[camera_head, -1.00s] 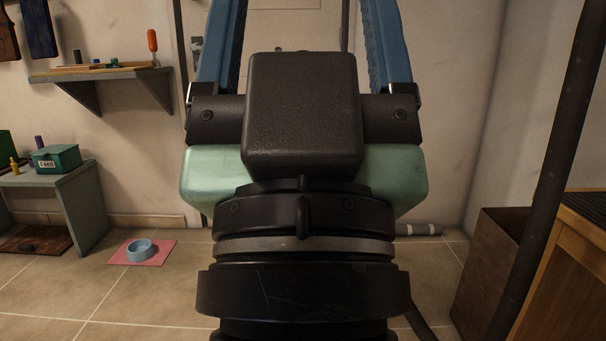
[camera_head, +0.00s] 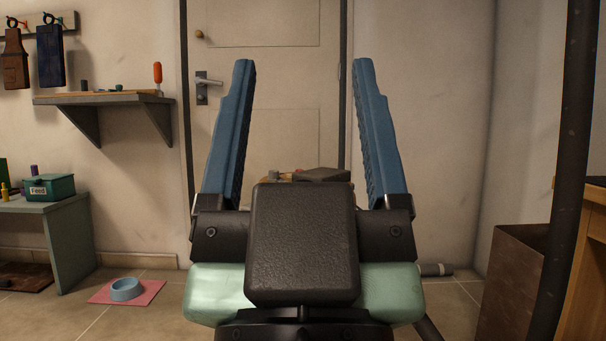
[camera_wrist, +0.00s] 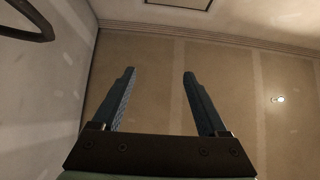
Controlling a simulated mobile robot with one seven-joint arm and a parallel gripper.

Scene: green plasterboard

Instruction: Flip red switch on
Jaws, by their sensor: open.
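My gripper (camera_head: 303,70) is open and empty, with two blue fingers spread wide and pointing up in the head view. In the wrist view my gripper (camera_wrist: 158,75) also shows nothing between its fingers. I see no red switch in either current view. The gripper and its dark body hide part of the middle of the head view.
A door (camera_head: 290,45) with a handle is behind my gripper. A shelf (camera_head: 100,99) and a green table (camera_head: 45,205) with a Feed box (camera_head: 50,187) are left. A bowl (camera_head: 126,289) sits on a pink mat. A brown box (camera_head: 512,285) and dark post (camera_head: 570,150) are right.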

